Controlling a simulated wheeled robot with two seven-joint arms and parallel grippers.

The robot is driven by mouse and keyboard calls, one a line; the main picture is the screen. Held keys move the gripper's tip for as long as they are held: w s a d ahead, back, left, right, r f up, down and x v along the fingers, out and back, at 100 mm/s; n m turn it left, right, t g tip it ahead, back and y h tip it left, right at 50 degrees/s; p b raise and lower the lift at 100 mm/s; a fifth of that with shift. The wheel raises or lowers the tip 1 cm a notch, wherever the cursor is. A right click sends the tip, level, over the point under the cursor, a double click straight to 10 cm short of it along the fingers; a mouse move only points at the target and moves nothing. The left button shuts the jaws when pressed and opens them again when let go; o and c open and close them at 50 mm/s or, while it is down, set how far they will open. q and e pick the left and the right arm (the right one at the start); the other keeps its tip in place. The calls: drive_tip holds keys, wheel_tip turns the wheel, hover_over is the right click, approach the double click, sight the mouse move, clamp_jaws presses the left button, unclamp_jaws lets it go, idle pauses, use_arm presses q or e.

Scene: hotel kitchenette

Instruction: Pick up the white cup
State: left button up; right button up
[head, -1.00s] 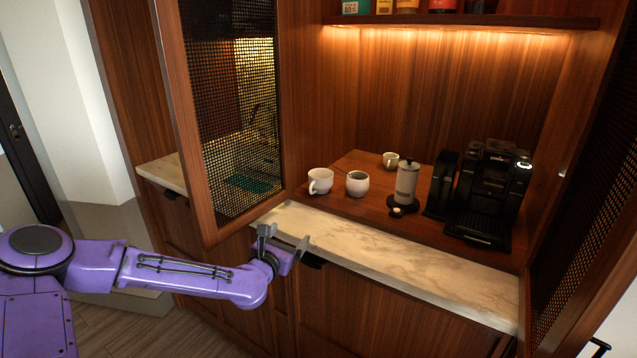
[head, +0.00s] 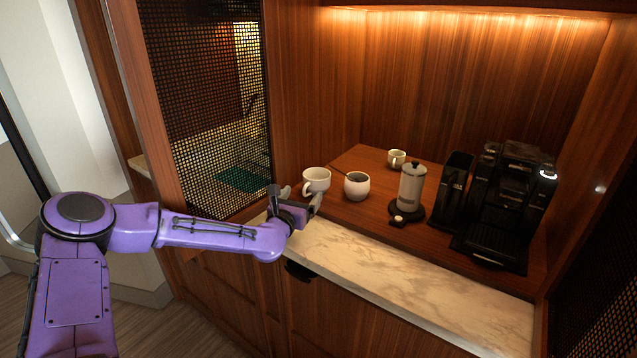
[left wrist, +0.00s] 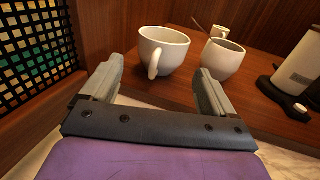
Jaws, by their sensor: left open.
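A white cup (head: 317,178) with a handle stands upright on the wooden shelf at the left, just beyond my left gripper (head: 300,199). In the left wrist view the white cup (left wrist: 163,52) shows its handle toward me, ahead of the gap between the open, empty fingers (left wrist: 157,86). The fingers do not appear to reach around the cup. A rounder white cup (head: 357,186) stands to its right, and a smaller white cup (head: 397,158) stands farther back. My right gripper is in neither view.
A white press pot (head: 411,186) on a dark base and a black coffee machine (head: 500,210) stand to the right. The marble counter (head: 400,268) in front is clear. A mesh door (head: 205,110) borders my arm on the left.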

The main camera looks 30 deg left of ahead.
sight(310, 185)
use_arm(q)
drive_tip(key=w+p, duration=0.1)
drive_tip(key=w, duration=0.1)
drive_tip(key=w+a+p, duration=0.1)
drive_tip(key=w, duration=0.2)
drive_tip(key=shift+w+f, duration=0.15)
drive_tip(key=shift+w, duration=0.4)
drive_tip(key=shift+a, duration=0.1)
clamp_jaws()
